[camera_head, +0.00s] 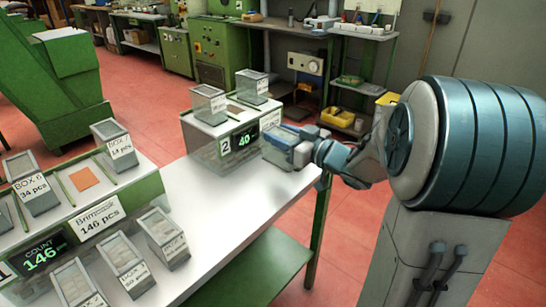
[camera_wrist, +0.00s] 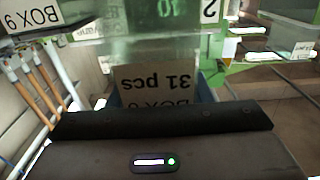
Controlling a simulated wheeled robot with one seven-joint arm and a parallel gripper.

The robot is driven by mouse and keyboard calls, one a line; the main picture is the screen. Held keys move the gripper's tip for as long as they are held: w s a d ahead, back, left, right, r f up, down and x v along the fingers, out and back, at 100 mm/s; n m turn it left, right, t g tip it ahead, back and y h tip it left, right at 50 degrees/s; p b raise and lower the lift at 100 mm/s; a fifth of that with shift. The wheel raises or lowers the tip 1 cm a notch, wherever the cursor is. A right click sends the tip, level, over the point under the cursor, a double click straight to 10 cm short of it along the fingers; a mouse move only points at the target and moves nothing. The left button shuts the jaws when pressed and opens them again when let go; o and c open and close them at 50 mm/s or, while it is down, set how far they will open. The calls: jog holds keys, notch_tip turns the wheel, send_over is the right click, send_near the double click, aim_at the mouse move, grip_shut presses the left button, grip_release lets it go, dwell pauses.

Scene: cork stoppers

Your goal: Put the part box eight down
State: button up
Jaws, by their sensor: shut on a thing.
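The held box is close to the front right of station 2 (camera_head: 222,140), whose display (camera_head: 244,139) shows 40. I cannot tell whether the held box touches the table or station.
Two boxes (camera_head: 208,103) (camera_head: 252,86) stand on station 2. Station 1 (camera_head: 150,190) at left shows count 146 and bears several boxes (camera_head: 36,193). More boxes (camera_head: 163,237) stand on the table before it. The table between is clear.

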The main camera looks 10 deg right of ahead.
aim_at(273, 152)
jog(key=shift+w+a+f, duration=0.9)
jog(key=shift+w+a, duration=0.05)
jog(key=shift+w, duration=0.1)
jog(key=shift+f+b, duration=0.95)
jog(key=shift+f, duration=1)
jog(key=shift+f, duration=0.15)
jog(key=o, duration=1.1)
